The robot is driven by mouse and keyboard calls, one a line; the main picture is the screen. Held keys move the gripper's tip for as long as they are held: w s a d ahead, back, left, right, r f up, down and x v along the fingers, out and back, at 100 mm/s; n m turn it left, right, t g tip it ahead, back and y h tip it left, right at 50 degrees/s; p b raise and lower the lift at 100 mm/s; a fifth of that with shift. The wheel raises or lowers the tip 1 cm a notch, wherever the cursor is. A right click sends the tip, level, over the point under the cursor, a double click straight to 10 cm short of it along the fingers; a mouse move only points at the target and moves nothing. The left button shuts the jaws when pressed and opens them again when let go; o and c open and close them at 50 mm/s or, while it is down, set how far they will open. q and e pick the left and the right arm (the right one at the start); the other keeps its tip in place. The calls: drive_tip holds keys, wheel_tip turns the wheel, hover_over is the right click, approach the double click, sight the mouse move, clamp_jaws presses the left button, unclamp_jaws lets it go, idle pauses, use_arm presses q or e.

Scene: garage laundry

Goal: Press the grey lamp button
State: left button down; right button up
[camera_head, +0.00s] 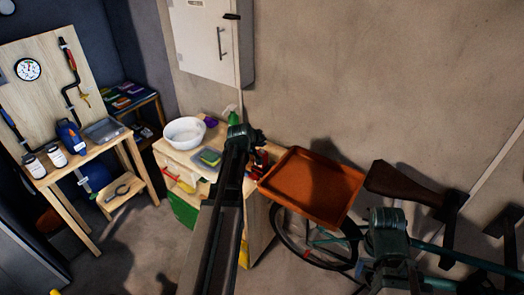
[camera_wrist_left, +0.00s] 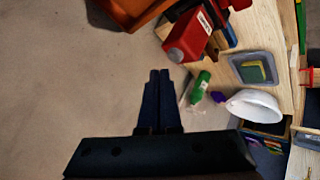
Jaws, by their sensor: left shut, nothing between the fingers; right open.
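I cannot make out a grey lamp button in either view. My left gripper (camera_head: 256,155) reaches over the right end of the wooden workbench (camera_head: 175,155) in the head view, and the arm hides part of the bench. In the left wrist view its fingers (camera_wrist_left: 159,88) are shut and empty, with a gap of bare background ahead of them. A red object with a white label (camera_wrist_left: 186,37) lies ahead and to the right of them; red parts (camera_head: 261,168) also show beside the gripper in the head view. My right gripper (camera_head: 388,242) is low at the right, its fingers hard to see.
A white bowl (camera_head: 184,132) and a sponge on a grey tray (camera_wrist_left: 253,68) are on the bench. A green bottle (camera_wrist_left: 199,88) stands near the bowl. An orange tray (camera_head: 312,187) is right of my left gripper, above a bicycle wheel (camera_head: 290,258). A white cabinet (camera_head: 207,40) hangs above.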

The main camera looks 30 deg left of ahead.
use_arm(q)
drive_tip(key=shift+f, duration=0.15)
idle(0.4)
drive_tip(key=shift+f+b, duration=0.3)
drive_tip(key=shift+b, duration=0.15)
drive_tip(key=shift+f+b, duration=0.4)
drive_tip(key=shift+b, duration=0.05)
idle(0.5)
drive_tip(key=shift+r, duration=0.1)
drive_tip(key=shift+r+p, duration=0.8)
drive_tip(key=shift+p, duration=0.1)
wheel_tip(320, 180, up, 6)
drive_tip(key=p, duration=0.6)
